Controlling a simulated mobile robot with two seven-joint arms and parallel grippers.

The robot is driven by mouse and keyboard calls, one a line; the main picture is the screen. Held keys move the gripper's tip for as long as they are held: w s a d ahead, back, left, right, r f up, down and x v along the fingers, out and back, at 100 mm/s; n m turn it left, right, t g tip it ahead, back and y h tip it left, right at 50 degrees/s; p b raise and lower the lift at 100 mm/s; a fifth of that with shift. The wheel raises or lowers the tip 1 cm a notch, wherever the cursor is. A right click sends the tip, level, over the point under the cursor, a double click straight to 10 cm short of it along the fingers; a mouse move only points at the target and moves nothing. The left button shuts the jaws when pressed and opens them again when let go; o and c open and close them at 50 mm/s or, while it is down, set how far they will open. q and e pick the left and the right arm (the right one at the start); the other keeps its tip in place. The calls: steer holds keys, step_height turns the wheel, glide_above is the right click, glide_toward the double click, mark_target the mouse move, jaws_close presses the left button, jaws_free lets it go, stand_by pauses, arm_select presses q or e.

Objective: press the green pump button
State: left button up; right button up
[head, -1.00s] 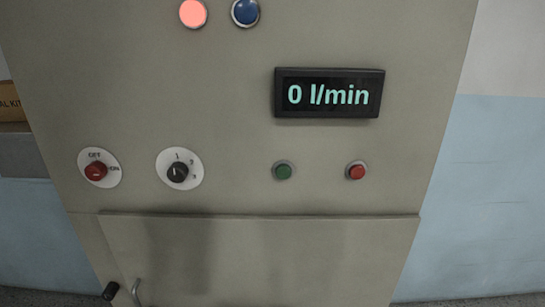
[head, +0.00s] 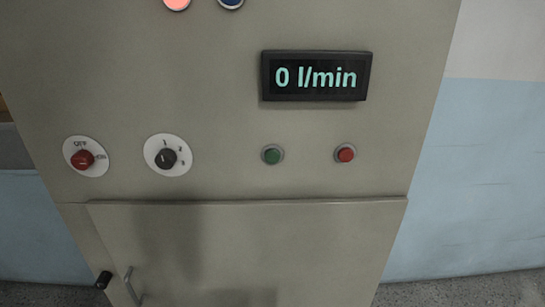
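The green pump button (head: 272,155) is a small round button in a grey ring on the beige cabinet front, right of centre. A red button (head: 345,153) sits to its right at about the same height. The dark display (head: 316,76) above them reads "0 l/min". Neither of my grippers is in the head view, and nothing touches the green button.
To the left are a red OFF/ON switch (head: 83,159) and a black numbered selector (head: 166,158). A lit pink-red lamp (head: 177,3) and a blue lamp (head: 231,3) are cut by the top edge. The cabinet door (head: 250,245) below has a handle (head: 131,286).

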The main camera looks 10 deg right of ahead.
jaws_close()
stand_by(0.3)
stand_by(1.4)
